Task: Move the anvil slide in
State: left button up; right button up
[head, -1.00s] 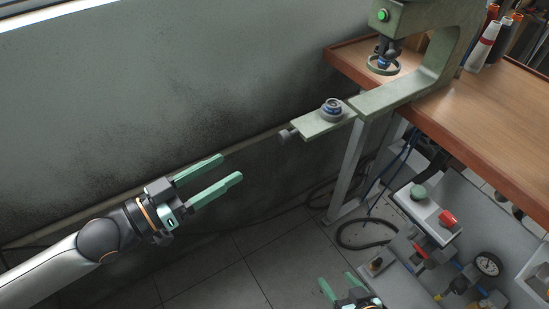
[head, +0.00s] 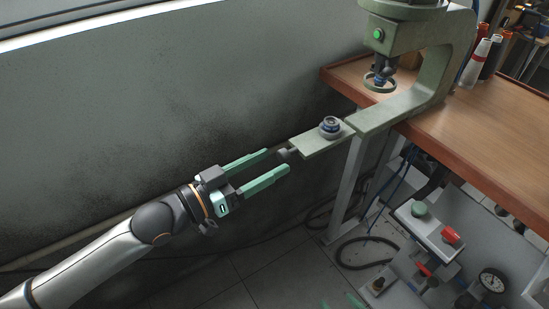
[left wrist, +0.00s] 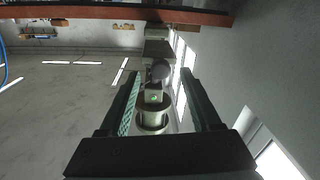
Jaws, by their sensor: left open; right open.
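The anvil slide (head: 318,144) is a green-grey plate sticking out to the left from the press frame (head: 400,104). A round metal and blue die (head: 329,125) sits on top of it. A dark knob (head: 285,154) is at its outer end. My left gripper (head: 278,161) is open, its green fingers pointing at the slide with the tips around the knob's end. In the left wrist view a dark round end (left wrist: 160,71) shows between the open fingers; contact is not clear. Only the green fingertips of my right gripper (head: 341,302) show at the bottom edge, apart.
The press stands on a wooden bench (head: 480,120). The ram (head: 380,78) hangs above the frame. Below right is a grey panel with a green button (head: 419,209), a red button (head: 451,235) and a gauge (head: 492,281). The wall (head: 150,110) lies behind my left arm.

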pick_arm(q)
jog(key=shift+x, duration=1.15)
jog(key=shift+c, duration=0.3)
grip_shut()
dwell(0.3)
